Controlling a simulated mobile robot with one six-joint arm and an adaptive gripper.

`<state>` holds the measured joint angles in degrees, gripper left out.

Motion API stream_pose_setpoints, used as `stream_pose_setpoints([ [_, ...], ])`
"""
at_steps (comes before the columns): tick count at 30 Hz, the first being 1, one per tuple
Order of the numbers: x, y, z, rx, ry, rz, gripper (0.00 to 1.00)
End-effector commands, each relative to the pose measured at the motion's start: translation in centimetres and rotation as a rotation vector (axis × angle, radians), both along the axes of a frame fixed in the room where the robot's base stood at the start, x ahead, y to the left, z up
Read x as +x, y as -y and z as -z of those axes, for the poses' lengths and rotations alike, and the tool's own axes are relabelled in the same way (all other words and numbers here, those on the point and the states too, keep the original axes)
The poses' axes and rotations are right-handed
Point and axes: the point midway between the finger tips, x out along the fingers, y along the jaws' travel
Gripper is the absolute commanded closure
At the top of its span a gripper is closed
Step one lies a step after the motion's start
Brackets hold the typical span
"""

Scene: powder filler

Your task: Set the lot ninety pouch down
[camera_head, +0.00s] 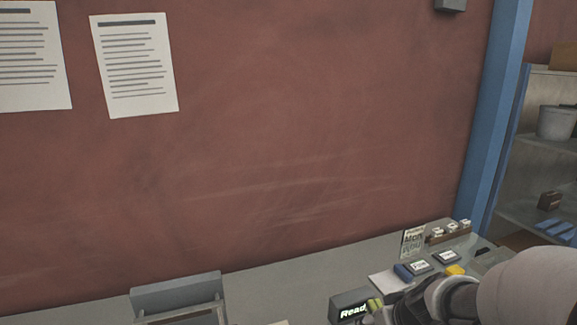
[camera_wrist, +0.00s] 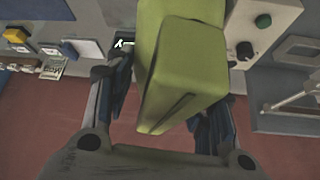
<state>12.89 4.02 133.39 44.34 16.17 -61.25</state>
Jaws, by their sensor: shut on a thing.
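A yellow-green pouch (camera_wrist: 180,75) is between the two fingers of my gripper (camera_wrist: 172,85) in the wrist view. My gripper is shut on it, and the pouch hides part of the fingers and the bench behind. In the head view, a small part of the pouch (camera_head: 376,305) shows at the tip of my arm, close beside the box with the lit "Read" display (camera_head: 352,309). I cannot read a lot mark on the pouch. I cannot tell whether its far end touches anything.
A panel with a green button (camera_wrist: 263,20) is at the wrist view's right.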

Motion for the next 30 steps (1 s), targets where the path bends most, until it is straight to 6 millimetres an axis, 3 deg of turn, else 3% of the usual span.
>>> stream_pose_setpoints([
  [9, 1.1, -5.4, 5.6, -0.004, -0.008, 0.139, 1.00],
  [23, 1.2, -5.0, 5.3, -0.003, 0.002, 0.143, 1.00],
  [25, 1.2, -5.0, 7.5, -0.001, 0.001, 0.145, 1.00],
  [30, 1.3, -5.0, 10.4, -0.001, 0.001, 0.146, 1.00],
])
